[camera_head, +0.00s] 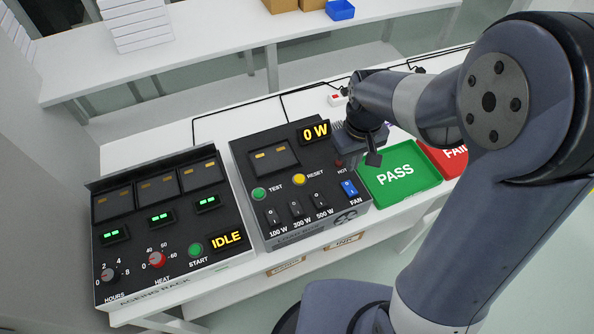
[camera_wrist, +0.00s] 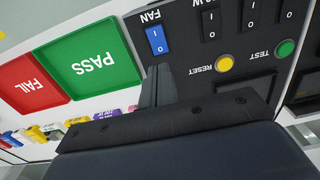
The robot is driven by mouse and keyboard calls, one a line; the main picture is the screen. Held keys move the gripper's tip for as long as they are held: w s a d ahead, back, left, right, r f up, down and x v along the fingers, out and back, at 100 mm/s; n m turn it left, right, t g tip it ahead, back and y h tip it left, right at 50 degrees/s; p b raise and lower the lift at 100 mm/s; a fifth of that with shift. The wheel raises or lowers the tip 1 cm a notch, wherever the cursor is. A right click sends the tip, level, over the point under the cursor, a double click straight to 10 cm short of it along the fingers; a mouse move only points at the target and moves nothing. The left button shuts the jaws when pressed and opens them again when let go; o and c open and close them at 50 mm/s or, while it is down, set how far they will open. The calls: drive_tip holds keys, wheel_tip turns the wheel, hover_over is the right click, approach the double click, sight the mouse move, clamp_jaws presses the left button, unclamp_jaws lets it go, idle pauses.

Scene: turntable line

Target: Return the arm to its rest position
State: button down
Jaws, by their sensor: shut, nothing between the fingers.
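My gripper (camera_head: 373,158) is in the head view at the right edge of the load panel, beside the green PASS tray (camera_head: 373,203). It is shut and empty. My arm reaches in from the right side of the picture. In the wrist view the finger end of my gripper (camera_wrist: 156,72) shows just below the blue FAN switch (camera_wrist: 155,40). I cannot tell whether it touches the panel. The blue FAN switch also shows in the head view (camera_head: 349,188).
The load panel (camera_head: 327,213) reads 0 W. The ageing rack (camera_head: 140,270) at left reads IDLE. The red FAIL tray (camera_head: 431,152) is partly behind my arm. Several coloured items (camera_wrist: 45,132) lie near the trays. A back shelf (camera_head: 220,45) holds boxes.

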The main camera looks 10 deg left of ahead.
sight(347, 184)
wheel_tip(347, 184, down, 7)
drive_tip(key=b, duration=0.5)
drive_tip(key=shift+b, duration=0.35)
drive_tip(key=shift+r, duration=0.2)
